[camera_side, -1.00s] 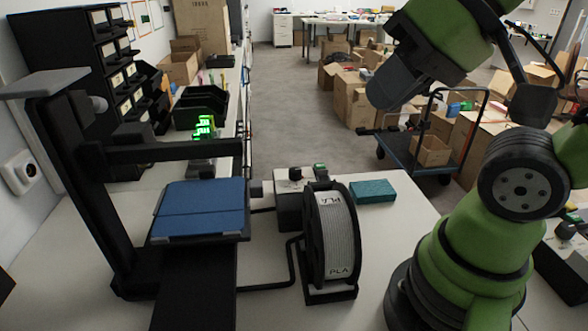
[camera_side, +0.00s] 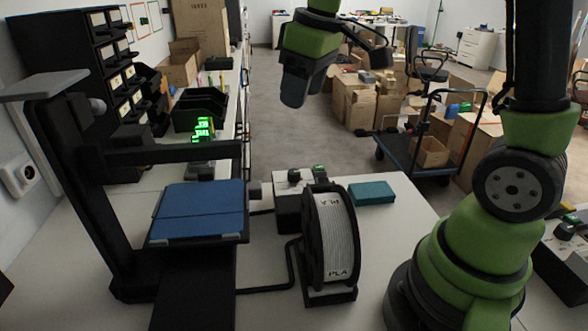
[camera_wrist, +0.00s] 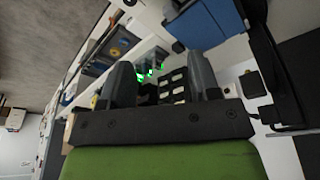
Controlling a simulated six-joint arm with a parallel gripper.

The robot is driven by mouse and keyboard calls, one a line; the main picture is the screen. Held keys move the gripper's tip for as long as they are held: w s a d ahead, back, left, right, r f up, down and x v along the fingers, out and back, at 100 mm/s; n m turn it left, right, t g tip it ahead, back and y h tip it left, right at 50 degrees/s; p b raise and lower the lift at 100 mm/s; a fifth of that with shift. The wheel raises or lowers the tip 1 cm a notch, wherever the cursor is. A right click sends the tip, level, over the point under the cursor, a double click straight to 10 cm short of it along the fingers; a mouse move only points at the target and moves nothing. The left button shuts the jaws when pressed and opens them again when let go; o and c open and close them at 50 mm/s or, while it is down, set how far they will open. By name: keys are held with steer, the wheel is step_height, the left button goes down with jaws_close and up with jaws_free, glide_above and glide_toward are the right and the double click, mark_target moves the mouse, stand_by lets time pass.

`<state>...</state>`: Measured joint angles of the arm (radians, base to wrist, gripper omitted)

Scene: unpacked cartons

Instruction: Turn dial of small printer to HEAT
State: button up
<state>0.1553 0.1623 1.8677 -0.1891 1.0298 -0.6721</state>
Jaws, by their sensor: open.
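The small printer (camera_side: 82,190), a black frame with a blue bed (camera_side: 200,212), stands at the left of the table in the side view. A control box (camera_side: 288,208) with a small black dial (camera_side: 294,176) and a green-lit part (camera_side: 319,168) sits beside it, partly hidden by the spool. The dial's setting is too small to read. My gripper (camera_side: 293,102) is high above and apart from the control box. In the wrist view my gripper (camera_wrist: 160,75) shows two grey fingers spread apart with nothing between them; the blue bed (camera_wrist: 205,22) is at the top.
A PLA spool (camera_side: 330,235) on a black stand stands in front of the control box. A teal box (camera_side: 372,193) lies to its right. Black trays (camera_side: 200,108) and a drawer rack (camera_side: 75,70) stand behind the printer.

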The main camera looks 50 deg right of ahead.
mark_target(294, 171)
steer(key=w+d+f+n+g, duration=0.1)
steer(key=w+f, duration=0.1)
steer(key=f, duration=0.2)
steer(key=w+d+f+n+g, duration=0.1)
steer(key=w+d+f, duration=0.1)
steer(key=f, duration=0.1)
steer(key=w+d+f+n, duration=0.1)
steer(key=d+f, duration=0.1)
steer(key=f, duration=0.2)
steer(key=shift+w+d+f+n+g, duration=0.2)
steer(key=shift+w+f+n+g, duration=0.1)
steer(key=shift+w+n+g, duration=0.1)
step_height(294, 171, down, 9)
steer(key=shift+r, duration=0.1)
steer(key=shift+c, duration=0.4)
steer(key=c, duration=0.8)
steer(key=shift+c, duration=0.2)
